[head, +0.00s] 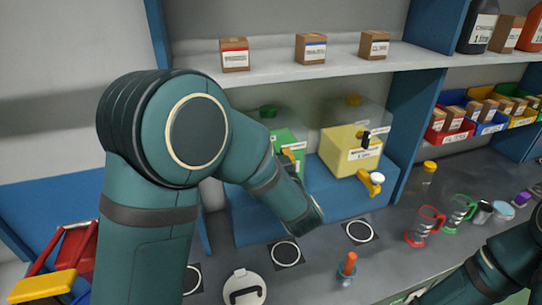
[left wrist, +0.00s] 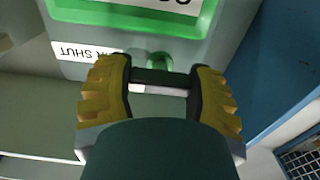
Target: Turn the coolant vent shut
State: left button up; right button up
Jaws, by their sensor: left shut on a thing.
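The green coolant tank (head: 289,138) stands on the blue stand behind my left arm, which hides much of it. My left gripper (left wrist: 162,78) is shut on the coolant vent, a dark bar-shaped handle (left wrist: 165,77) across the gap between the yellow fingers. A green stub (left wrist: 160,60) shows behind it. In the head view only a bit of the left gripper (head: 290,155) shows. My right gripper is out of view.
A yellow tank (head: 352,150) with a black vent and a yellow tap (head: 371,183) stands to the right. A shelf (head: 330,66) with small boxes runs above.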

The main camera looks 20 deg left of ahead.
pick_arm(q)
jog(key=shift+f, duration=0.1)
dwell(0.3)
jog(key=o, duration=1.2)
jog(key=shift+s, duration=0.1)
jog(key=v, duration=1.2)
